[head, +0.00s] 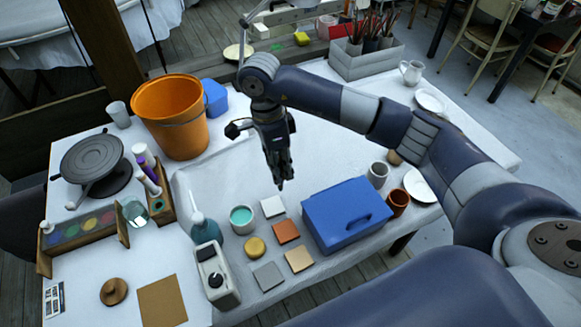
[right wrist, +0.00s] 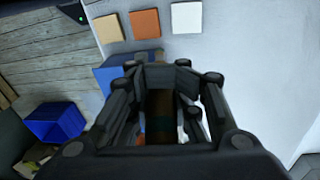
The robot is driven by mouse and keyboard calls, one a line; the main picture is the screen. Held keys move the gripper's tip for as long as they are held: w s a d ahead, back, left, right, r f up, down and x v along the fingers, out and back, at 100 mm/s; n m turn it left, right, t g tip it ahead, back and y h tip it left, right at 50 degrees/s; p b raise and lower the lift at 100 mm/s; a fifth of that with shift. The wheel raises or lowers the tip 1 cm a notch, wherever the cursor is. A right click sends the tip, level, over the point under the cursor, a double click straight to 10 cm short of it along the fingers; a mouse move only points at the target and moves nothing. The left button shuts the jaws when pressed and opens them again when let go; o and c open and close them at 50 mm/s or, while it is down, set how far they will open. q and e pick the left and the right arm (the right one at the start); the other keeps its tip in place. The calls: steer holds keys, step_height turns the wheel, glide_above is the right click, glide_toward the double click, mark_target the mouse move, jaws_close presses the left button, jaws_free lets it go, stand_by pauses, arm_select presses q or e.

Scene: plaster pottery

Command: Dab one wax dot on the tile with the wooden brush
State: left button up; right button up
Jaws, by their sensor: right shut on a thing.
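My right gripper (head: 283,178) hangs over the middle of the white table, fingers down, above and behind the tiles. In the right wrist view its fingers close around a dark brown piece (right wrist: 160,105), seemingly the wooden brush's handle; its tip is hidden. A white tile (head: 273,207), a terracotta tile (head: 286,232), a sand tile (head: 299,259) and a grey tile (head: 268,276) lie flat near the front edge. Beside them are a cup of turquoise liquid (head: 242,216) and a round yellow piece (head: 255,247). I cannot tell which holds wax. My left gripper is not in view.
A blue box (head: 345,214) stands right of the tiles. A white device with a black knob (head: 217,277) and a teal bottle (head: 204,228) stand left. An orange bucket (head: 172,120) and a dark turntable (head: 92,160) are farther left. The cloth behind the tiles is clear.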

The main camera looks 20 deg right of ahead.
mark_target(278, 204)
steer(key=shift+w+a+f+m+y+b, duration=0.15)
steer(key=shift+w+f+m+y, duration=0.3)
steer(key=shift+f+m, duration=1.85)
steer(key=shift+w+d+f+m+y+b, duration=0.15)
steer(key=shift+w+f+m+y, duration=0.3)
steer(key=shift+f+m, duration=1.85)
steer(key=shift+w+a+f+m+y+b, duration=0.1)
steer(key=shift+w+f+m+y+b, duration=0.3)
steer(key=shift+f+m, duration=1.9)
steer(key=shift+r+m+b, duration=0.3)
steer(key=shift+m, duration=0.5)
steer(key=p+v, duration=0.2)
steer(key=v, duration=0.1)
steer(key=p+v, duration=0.1)
steer(key=shift+s+a+r, duration=0.3)
steer(key=shift+s+r, duration=0.05)
